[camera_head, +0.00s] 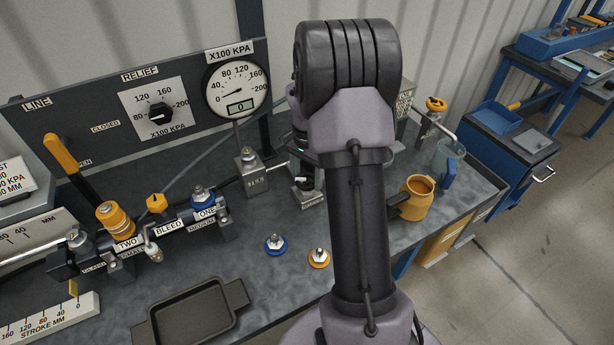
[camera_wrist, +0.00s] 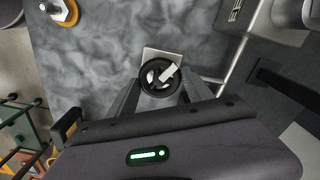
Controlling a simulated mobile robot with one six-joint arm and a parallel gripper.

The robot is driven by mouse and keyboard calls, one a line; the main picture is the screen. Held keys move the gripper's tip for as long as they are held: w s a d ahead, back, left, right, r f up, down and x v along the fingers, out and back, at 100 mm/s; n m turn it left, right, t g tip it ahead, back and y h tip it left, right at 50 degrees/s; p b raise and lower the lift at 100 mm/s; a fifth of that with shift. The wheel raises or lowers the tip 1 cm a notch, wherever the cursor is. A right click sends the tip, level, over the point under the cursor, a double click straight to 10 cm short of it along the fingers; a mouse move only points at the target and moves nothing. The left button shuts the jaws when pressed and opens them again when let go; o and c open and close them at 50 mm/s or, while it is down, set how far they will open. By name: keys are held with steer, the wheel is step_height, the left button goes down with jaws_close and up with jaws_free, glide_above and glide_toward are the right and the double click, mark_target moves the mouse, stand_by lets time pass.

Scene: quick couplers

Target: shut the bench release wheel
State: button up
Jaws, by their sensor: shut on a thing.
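The bench release wheel is a small black handwheel (camera_wrist: 150,88) with a pale bar across its hub, on a light square plate (camera_wrist: 148,54) in the wrist view. My gripper (camera_wrist: 161,84) has one finger on each side of the wheel and is shut on its rim. In the head view the wheel (camera_head: 305,184) shows only in part beneath my gripper, beside my arm, above a small label. How far the wheel is turned cannot be told.
A steel block (camera_head: 250,172) with a pipe stands left of the wheel. Blue (camera_head: 276,244) and yellow (camera_head: 319,258) couplers lie in front. A yellow mug (camera_head: 417,198) stands right of my arm. A dark tray (camera_head: 190,315) and a gauge (camera_head: 237,88) are at left.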

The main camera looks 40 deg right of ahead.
mark_target(307, 179)
steer(key=m+b, duration=0.1)
steer(key=m, duration=0.5)
steer(key=shift+b, duration=0.3)
steer(key=m+b, duration=0.1)
steer(key=m, duration=0.4)
steer(key=shift+m, duration=0.4)
steer(key=o, duration=1.4)
steer(key=shift+r, duration=0.1)
step_height(307, 179, up, 17)
steer(key=p, duration=0.6)
steer(key=shift+r, duration=0.15)
